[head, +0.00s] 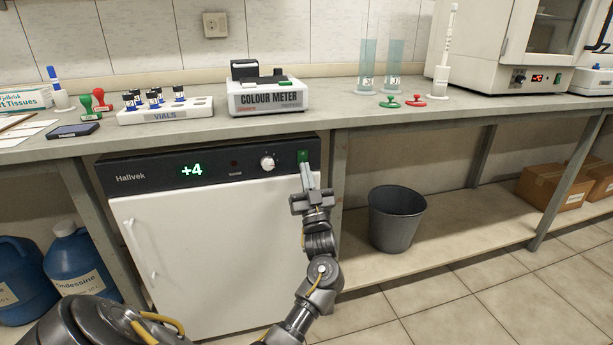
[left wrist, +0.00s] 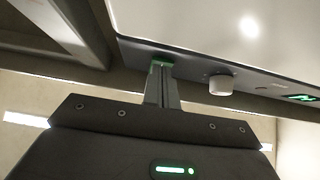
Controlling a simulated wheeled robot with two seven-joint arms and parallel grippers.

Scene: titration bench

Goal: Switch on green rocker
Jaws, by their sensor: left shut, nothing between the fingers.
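The green rocker (head: 303,156) sits at the right end of the dark control panel of the white under-bench fridge (head: 215,245). It looks lit green. My left gripper (head: 307,168) is shut and empty, with its fingertips at the rocker's lower edge. In the left wrist view the rocker (left wrist: 163,62) shows just beyond the tips of the shut fingers (left wrist: 162,72), which hide part of it. I cannot tell whether the fingertips touch it. My right gripper is not in view.
A round white knob (head: 267,163) and a green display reading +4 (head: 192,171) are on the same panel. The bench top (head: 330,118) overhangs the panel. A grey bin (head: 395,218) stands on the low shelf to the right. A table leg (head: 339,180) is close right of the gripper.

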